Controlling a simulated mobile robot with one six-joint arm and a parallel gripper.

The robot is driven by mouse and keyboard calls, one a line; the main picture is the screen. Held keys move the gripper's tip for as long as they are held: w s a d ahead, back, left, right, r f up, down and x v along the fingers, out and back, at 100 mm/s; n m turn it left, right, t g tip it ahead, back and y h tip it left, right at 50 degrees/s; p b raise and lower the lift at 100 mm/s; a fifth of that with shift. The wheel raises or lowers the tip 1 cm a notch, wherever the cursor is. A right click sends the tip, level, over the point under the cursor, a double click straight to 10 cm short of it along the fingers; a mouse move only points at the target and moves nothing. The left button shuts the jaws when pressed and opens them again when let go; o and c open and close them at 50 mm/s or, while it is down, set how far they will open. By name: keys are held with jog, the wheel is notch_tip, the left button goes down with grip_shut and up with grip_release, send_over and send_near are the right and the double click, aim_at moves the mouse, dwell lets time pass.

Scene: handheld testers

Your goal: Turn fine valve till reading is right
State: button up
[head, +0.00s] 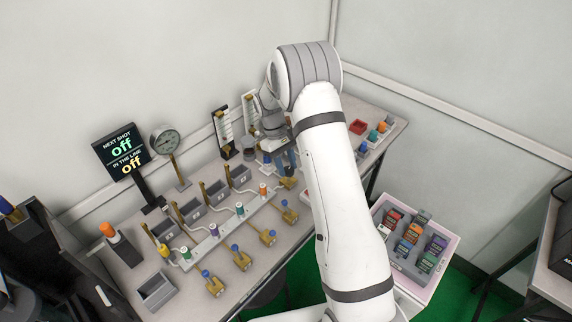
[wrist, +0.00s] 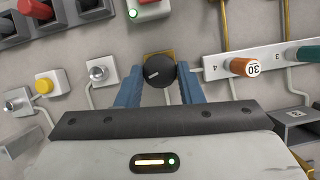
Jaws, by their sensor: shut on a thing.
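In the wrist view a round black knob (wrist: 158,74) with a white pointer line sits on a brass base (wrist: 155,56). It looks like the fine valve. My gripper (wrist: 160,84) has its two blue fingers on either side of the knob and is shut on it. In the head view my gripper (head: 280,162) is at the back of the bench, and my arm hides part of that area. A black display (head: 120,150) reads "NEXT SHOT off" and "IN THE LINE off". A round dial gauge (head: 165,140) stands beside it; its needle is too small to read.
An orange plug marked 30 (wrist: 243,67) sits in a pale manifold right of the knob. Several brass valves with blue knobs line the bench front (head: 241,258). A tray of coloured blocks (head: 449,226) stands right.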

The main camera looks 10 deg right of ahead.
jog(key=o, duration=1)
jog(key=shift+c, duration=0.2)
jog(key=shift+r, duration=0.1)
jog(key=v, duration=0.7)
jog(key=shift+r+b, duration=0.25)
jog(key=shift+b, duration=0.15)
jog(key=shift+a, duration=0.1)
jog(key=s+d+r+m+t+y, duration=0.1)
jog(key=s+d+r+m+t, duration=0.2)
jog(key=s+r, duration=1.2)
jog(key=s+a+m+t+y, duration=0.1)
jog(key=s+m+t, duration=0.1)
jog(key=s, duration=1.5)
jog(key=shift+m+t, duration=0.4)
jog(key=shift+t, duration=0.5)
